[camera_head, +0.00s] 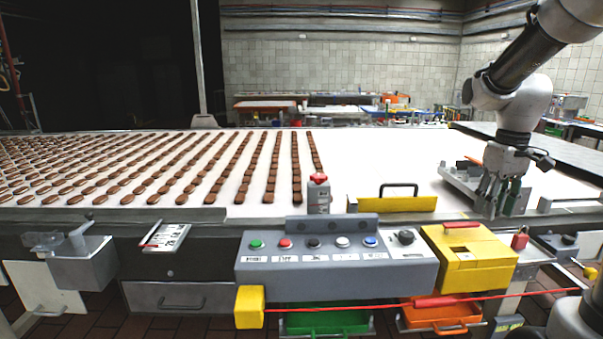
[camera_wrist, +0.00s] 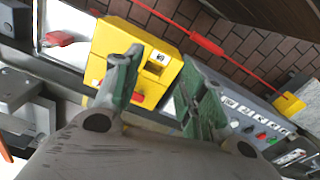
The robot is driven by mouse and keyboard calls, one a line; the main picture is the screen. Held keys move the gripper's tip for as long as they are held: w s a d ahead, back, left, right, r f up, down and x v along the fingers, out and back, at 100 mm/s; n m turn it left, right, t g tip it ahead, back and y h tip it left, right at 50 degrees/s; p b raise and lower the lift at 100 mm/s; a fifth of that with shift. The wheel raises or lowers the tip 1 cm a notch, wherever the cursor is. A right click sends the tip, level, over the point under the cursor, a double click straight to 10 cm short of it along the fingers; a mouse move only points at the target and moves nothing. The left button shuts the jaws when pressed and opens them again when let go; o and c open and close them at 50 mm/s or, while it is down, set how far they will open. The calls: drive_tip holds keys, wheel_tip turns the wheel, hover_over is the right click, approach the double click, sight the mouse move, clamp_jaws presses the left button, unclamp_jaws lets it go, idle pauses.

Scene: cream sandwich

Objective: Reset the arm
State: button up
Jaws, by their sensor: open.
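My gripper (camera_head: 497,196) hangs from my arm at the right of the head view, pointing down over the near edge of the white conveyor. In the wrist view its two green-padded fingers (camera_wrist: 163,95) are spread apart with nothing between them. Beyond the fingers there, the yellow box (camera_wrist: 112,45) with a red handle lies below, apart from the fingertips. The same yellow box (camera_head: 468,262) stands on the front of the machine in the head view, below the gripper.
A grey control panel (camera_head: 335,258) with coloured buttons is left of the yellow box. A metal tray (camera_head: 457,178) lies beside my gripper. A yellow plate with black handle (camera_head: 398,203) and a red-topped grey canister (camera_head: 318,195) stand at the edge. Rows of brown biscuits (camera_head: 243,175) cover the conveyor's left.

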drive_tip(key=s+a+r+m+t, duration=0.1)
drive_tip(key=s+a+r+t, duration=0.1)
drive_tip(key=s, duration=0.6)
drive_tip(key=s+a+r+m+t, duration=0.1)
drive_tip(key=s+a, duration=0.3)
drive_tip(key=s, duration=0.5)
drive_tip(key=shift+s+a+r+m+t, duration=0.15)
drive_tip(key=shift+a+r+m+t, duration=0.25)
drive_tip(key=shift+t, duration=0.2)
